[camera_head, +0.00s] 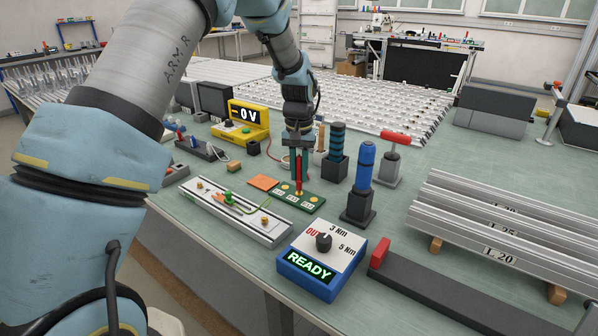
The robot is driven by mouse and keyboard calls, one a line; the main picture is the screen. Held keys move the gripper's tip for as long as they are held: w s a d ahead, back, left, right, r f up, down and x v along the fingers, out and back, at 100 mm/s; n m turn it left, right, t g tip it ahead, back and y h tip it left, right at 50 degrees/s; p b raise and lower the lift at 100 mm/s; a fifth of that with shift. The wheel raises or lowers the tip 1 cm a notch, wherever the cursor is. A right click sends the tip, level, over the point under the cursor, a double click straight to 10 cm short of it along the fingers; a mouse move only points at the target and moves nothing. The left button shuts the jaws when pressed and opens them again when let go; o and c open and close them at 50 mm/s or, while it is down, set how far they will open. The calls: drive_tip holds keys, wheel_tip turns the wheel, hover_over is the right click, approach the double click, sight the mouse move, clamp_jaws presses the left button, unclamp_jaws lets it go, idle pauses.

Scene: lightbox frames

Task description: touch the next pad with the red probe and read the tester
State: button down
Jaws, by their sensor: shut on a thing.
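My gripper (299,153) points down over the small green board (318,208) near the middle of the bench. It is shut on the red probe (299,172), which stands upright in the jaws. The probe's tip is at the middle of the board, between a gold pad (285,187) on the left and another gold pad (313,199) on the right. I cannot tell whether the tip touches a pad; the probe hides that spot. The yellow tester (262,131) stands behind and left; its display (245,113) appears to read "-0 V".
A silver rail fixture (225,212) with a green wire lies left of the board. A blue box (318,270) showing "READY" is in front. A blue driver (361,185) in a dark stand and aluminium profiles (500,225) are to the right.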

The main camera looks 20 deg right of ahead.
sight(299, 156)
idle(0.3)
drive_tip(key=shift+r+p, duration=2.1)
drive_tip(key=shift+r, duration=0.9)
